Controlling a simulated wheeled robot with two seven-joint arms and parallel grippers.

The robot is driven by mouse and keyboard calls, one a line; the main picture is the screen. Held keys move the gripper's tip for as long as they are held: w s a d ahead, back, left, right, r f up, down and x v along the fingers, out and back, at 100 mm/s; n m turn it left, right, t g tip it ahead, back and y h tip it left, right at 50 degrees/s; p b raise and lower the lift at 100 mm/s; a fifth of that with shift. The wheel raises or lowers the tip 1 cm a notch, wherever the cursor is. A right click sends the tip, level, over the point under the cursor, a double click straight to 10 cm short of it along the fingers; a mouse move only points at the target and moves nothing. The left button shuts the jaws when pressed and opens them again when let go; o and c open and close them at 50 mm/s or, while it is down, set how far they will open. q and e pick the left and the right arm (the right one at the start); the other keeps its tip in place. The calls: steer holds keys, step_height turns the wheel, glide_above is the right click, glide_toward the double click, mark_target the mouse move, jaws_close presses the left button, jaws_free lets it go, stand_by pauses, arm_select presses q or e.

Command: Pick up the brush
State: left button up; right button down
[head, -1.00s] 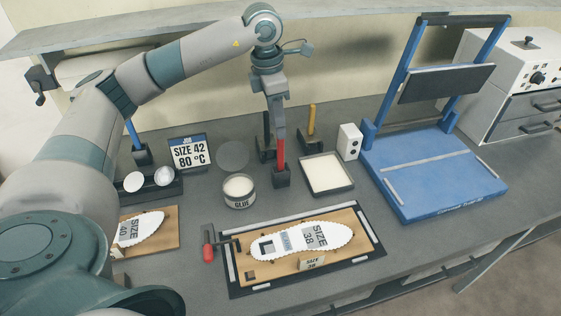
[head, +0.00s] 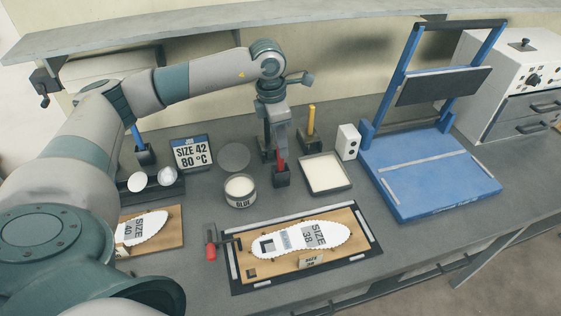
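A red-handled tool (head: 281,166), which may be the brush, stands upright in a small black holder (head: 281,180) near the middle of the bench. Only the lower part of its red handle shows. My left gripper (head: 281,148) points down over it, with its fingers at the handle's upper part. I cannot tell whether the fingers are open or closed on it. Other upright handles stand in holders: a yellow one (head: 311,119) just right and a blue one (head: 136,137) at the left. My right gripper is not in view.
A glue pot (head: 239,200) and a shallow tray (head: 348,187) flank the holder. In front lies a board (head: 342,259) with a size 38 insole (head: 335,238). A blue press (head: 430,190) stands right. A shelf (head: 330,40) runs behind my arm.

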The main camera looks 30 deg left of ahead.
arm_select(q)
steer(key=shift+f, duration=0.45)
jaws_close()
steer(key=shift+w+r, duration=0.1)
steer(key=shift+r, duration=0.05)
